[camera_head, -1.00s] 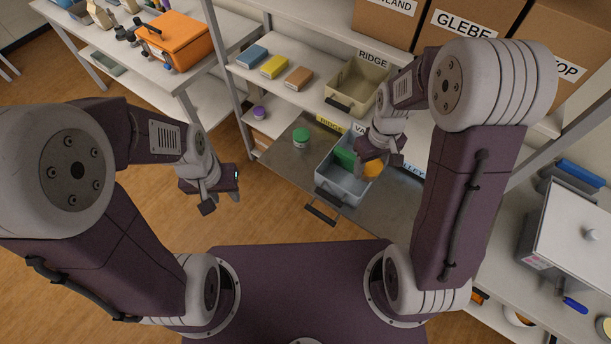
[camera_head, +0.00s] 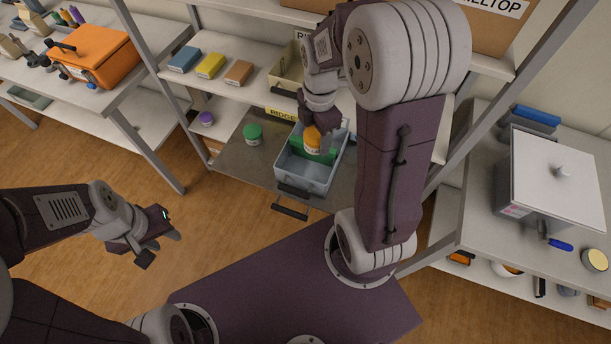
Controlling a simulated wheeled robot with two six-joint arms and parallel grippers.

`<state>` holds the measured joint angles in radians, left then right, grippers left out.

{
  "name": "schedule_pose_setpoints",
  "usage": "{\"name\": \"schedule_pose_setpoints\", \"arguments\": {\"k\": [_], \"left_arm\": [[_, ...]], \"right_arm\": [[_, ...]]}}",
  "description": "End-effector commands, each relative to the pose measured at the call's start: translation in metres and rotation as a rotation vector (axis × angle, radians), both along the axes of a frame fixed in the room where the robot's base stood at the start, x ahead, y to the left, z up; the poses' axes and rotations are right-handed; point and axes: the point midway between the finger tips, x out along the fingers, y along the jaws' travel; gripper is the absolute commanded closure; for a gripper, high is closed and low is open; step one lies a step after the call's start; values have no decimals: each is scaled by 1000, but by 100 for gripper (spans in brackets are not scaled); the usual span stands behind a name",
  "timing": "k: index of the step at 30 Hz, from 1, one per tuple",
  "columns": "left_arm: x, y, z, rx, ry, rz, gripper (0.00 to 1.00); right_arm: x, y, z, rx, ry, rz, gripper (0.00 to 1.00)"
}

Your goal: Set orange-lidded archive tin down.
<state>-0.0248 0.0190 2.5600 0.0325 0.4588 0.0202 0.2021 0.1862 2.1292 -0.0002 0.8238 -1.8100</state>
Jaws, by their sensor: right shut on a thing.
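The orange-lidded archive tin (camera_head: 312,140) is held in my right gripper (camera_head: 313,128), above the grey-blue bin (camera_head: 318,182) on the pulled-out metal shelf. The gripper is shut on it from above. A green divider or block (camera_head: 323,155) shows inside the bin, partly hidden behind the tin. I cannot tell whether the tin touches the bin. My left gripper (camera_head: 158,246) is empty over the floor at the left, its fingers apart.
A green-lidded tin (camera_head: 252,134) stands on the metal shelf (camera_head: 237,160), left of the bin. A beige bin (camera_head: 287,75) sits on the shelf behind, beside blue, yellow and brown boxes (camera_head: 210,65). An orange case (camera_head: 100,55) is on the left bench. A white-lidded machine (camera_head: 556,175) stands at the right.

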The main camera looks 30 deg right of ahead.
Motion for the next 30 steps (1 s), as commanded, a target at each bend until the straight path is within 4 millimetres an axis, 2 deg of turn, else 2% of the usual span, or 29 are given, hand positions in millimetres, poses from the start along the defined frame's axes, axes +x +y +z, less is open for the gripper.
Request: {"name": "schedule_pose_setpoints", "arguments": {"k": [2, 9, 13, 16, 21, 27, 30], "left_arm": [[0, 0, -4, 0, 0, 0, 64], [0, 0, -20, 0, 0, 0, 64], [0, 0, -26, 0, 0, 0, 64], [0, 0, -27, 0, 0, 0, 64], [0, 0, -28, 0, 0, 0, 64], [0, 0, -35, 0, 0, 0, 64], [0, 0, -35, 0, 0, 0, 64]], "right_arm": [[-1, 0, -14, 1, 5, -1, 98], [-2, 1, -94, 2, 9, -2, 98], [-2, 1, -126, 2, 7, -2, 98], [-1, 0, -138, 1, 3, -3, 98], [0, 0, -143, 0, 2, -3, 98], [-1, 0, -176, 1, 3, -3, 98], [0, 0, -179, 0, 1, -3, 98]]}}
